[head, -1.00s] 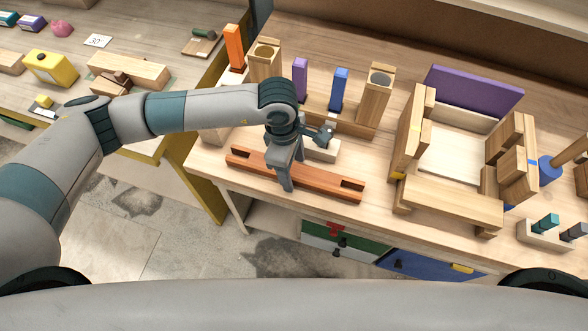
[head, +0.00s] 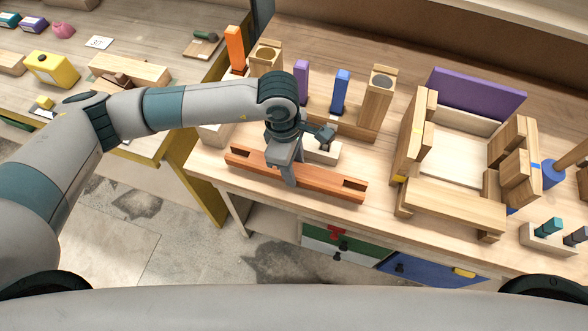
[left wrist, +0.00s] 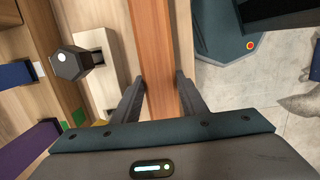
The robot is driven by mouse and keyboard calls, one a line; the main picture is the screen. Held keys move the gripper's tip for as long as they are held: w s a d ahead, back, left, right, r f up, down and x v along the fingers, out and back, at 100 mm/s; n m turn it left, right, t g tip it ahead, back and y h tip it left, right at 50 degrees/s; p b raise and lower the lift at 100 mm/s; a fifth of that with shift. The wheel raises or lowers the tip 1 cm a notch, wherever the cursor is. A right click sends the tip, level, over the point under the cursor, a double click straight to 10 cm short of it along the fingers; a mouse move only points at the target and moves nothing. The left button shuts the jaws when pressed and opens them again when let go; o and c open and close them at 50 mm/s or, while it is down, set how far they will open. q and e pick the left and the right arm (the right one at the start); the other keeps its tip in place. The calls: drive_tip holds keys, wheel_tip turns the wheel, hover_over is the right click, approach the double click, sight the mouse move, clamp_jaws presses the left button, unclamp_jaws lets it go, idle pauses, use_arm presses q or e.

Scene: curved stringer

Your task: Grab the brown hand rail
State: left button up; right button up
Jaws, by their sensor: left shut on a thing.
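The brown hand rail (head: 325,183) is a long reddish-brown bar with a slot near each end. It lies along the front edge of the wooden table in the head view. My left gripper (head: 288,182) reaches down over its middle, with its fingers around the rail. In the left wrist view the rail (left wrist: 162,55) runs up between the two fingers (left wrist: 162,88), one on each side, and the gripper is shut on it. The rail's underside is hidden. My right gripper is not in view.
A pale block with a dark knob (head: 322,150) stands just behind the rail. Behind it are wooden posts (head: 375,97), a blue peg (head: 340,90) and a purple peg (head: 301,80). A wooden frame with a purple panel (head: 475,95) stands to the right. The floor lies beyond the front edge.

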use_arm(q)
wheel_tip(320, 180, up, 8)
drive_tip(key=b, duration=0.3)
drive_tip(key=shift+f, duration=0.25)
drive_tip(key=shift+r, duration=0.45)
